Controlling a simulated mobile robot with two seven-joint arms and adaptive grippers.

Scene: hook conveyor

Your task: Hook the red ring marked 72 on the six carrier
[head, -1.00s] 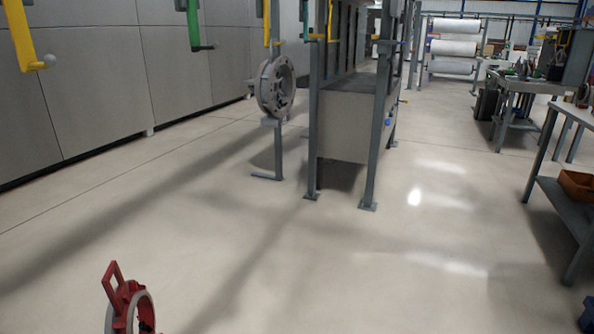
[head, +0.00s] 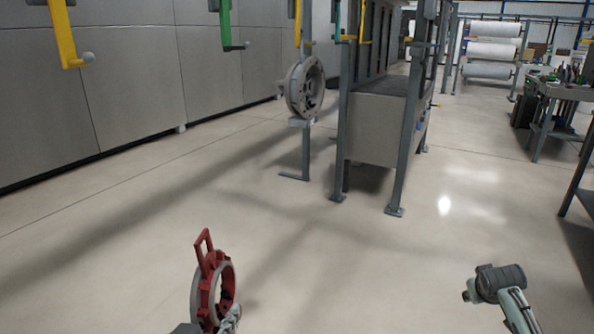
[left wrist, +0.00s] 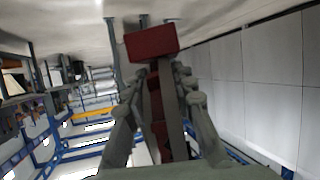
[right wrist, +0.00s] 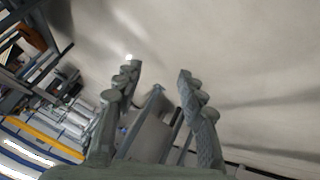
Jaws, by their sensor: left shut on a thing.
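The red ring (head: 208,292) with a grey rim and a rectangular red loop on top stands upright at the lower left of the head view. My left gripper (head: 232,320) is shut on it from the lower right. In the left wrist view the ring's red loop end (left wrist: 152,43) shows beyond the fingers of that gripper (left wrist: 160,88). No 72 is readable. Hooked carriers hang at the top: a yellow one (head: 65,36), a green one (head: 225,28) and another yellow one (head: 298,22); no six is readable. My right gripper (right wrist: 158,73) is open and empty.
A grey flanged ring part (head: 305,88) sits on a stand before a grey machine frame (head: 375,122). Grey wall panels (head: 130,75) run along the left. A workbench (head: 560,90) stands at right. The floor (head: 300,240) between is clear.

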